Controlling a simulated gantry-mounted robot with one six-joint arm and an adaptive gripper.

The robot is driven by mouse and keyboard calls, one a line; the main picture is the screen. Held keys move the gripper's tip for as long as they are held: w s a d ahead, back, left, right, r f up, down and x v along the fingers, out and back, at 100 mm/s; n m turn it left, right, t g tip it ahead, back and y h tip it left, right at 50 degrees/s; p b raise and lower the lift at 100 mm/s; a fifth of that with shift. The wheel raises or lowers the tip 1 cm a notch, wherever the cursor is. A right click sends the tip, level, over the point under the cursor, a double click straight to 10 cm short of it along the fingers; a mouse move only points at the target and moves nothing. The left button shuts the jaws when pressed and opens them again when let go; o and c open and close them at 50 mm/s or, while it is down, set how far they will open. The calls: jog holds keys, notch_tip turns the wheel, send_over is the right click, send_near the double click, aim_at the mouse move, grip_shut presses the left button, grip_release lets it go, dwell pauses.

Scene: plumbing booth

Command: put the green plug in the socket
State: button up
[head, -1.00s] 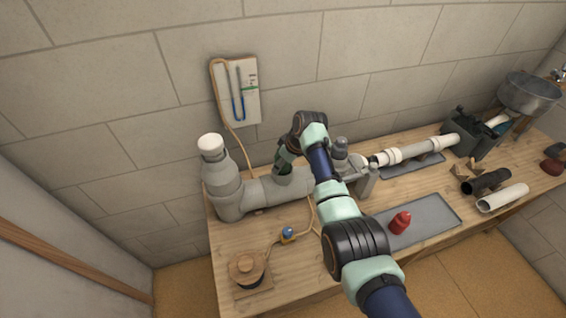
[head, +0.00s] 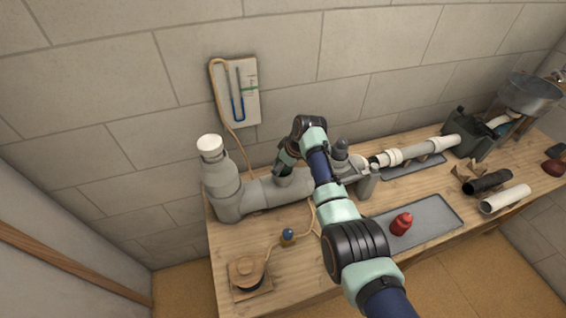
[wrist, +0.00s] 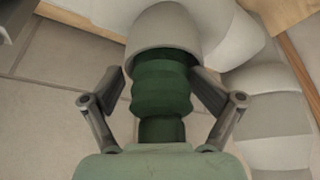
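The green plug (wrist: 162,92) is dark green and ribbed, and it is lined up with the middle of my gripper (wrist: 160,80). Its far end is at the mouth of a pale grey socket (wrist: 165,28), with the rim curving over it; I cannot tell how deep it sits. Several ribs and a narrower stem remain visible. My gripper's fingers flank the plug, tips close to the rim, and seem closed on it. In the head view my gripper (head: 284,163) is just above the short upright branch of the grey pipe (head: 262,194); the plug is mostly hidden there.
A tall grey pipe with a white cap (head: 210,146) stands left. A hose (head: 236,138) runs from the wall gauge (head: 240,92) behind the pipe. Grey fittings (head: 342,152) stand close right. A red part (head: 401,224) lies on a grey tray (head: 432,212).

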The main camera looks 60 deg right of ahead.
jog(key=shift+a+f, duration=0.15)
jog(key=shift+a, duration=0.1)
jog(key=shift+s, duration=0.1)
jog(key=d+v, duration=0.1)
jog(key=v, duration=1.1)
jog(key=shift+a, duration=0.45)
